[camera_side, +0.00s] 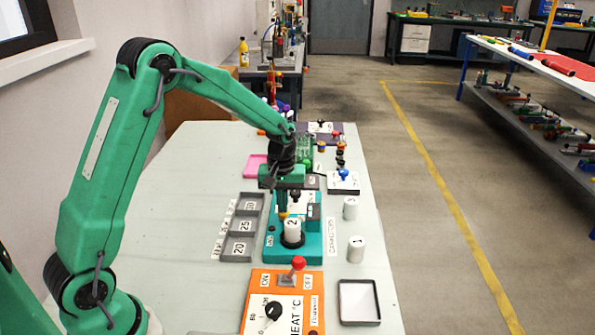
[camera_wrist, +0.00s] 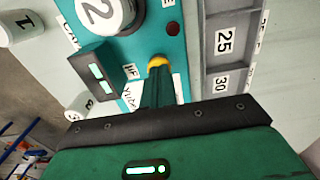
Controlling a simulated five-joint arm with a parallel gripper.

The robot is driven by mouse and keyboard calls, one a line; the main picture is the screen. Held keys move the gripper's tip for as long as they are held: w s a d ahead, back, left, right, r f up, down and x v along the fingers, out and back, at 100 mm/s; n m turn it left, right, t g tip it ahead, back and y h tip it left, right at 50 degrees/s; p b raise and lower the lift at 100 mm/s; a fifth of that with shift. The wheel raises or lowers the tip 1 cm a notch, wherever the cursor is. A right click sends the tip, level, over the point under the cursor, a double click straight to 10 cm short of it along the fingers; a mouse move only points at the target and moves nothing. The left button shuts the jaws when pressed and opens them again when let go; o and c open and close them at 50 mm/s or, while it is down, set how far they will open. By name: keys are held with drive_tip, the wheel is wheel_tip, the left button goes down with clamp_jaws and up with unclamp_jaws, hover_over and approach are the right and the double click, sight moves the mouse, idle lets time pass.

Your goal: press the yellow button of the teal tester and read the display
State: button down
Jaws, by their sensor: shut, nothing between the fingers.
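The teal tester (camera_side: 311,255) stands on the bench, with a white tube marked 2 (camera_side: 293,232) upright in its socket. The tester (camera_wrist: 178,25) and tube 2 (camera_wrist: 103,10) also show in the wrist view. My gripper (camera_side: 283,208) is shut and empty, pointing down at the tester behind tube 2. In the wrist view its fingertips (camera_wrist: 157,72) meet the yellow button (camera_wrist: 158,61) and partly cover it. I cannot tell whether the button is pressed in. The dark display (camera_wrist: 97,78) shows pale lit marks, seen at a slant; I cannot read a value.
White tubes 1 (camera_side: 357,249) and 3 (camera_side: 350,208) stand right of the tester. A grey tray (camera_side: 240,246) with bins marked 20, 25 and 30 lies left. An orange heat panel (camera_side: 257,283) with a red-knobbed lever and an empty grey tray (camera_side: 359,319) are in front. The bench's left is clear.

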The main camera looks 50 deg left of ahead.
drive_tip(key=shift+f, duration=1)
wheel_tip(320, 180, up, 14)
drive_tip(key=shift+r, duration=0.25)
idle(0.5)
idle(0.6)
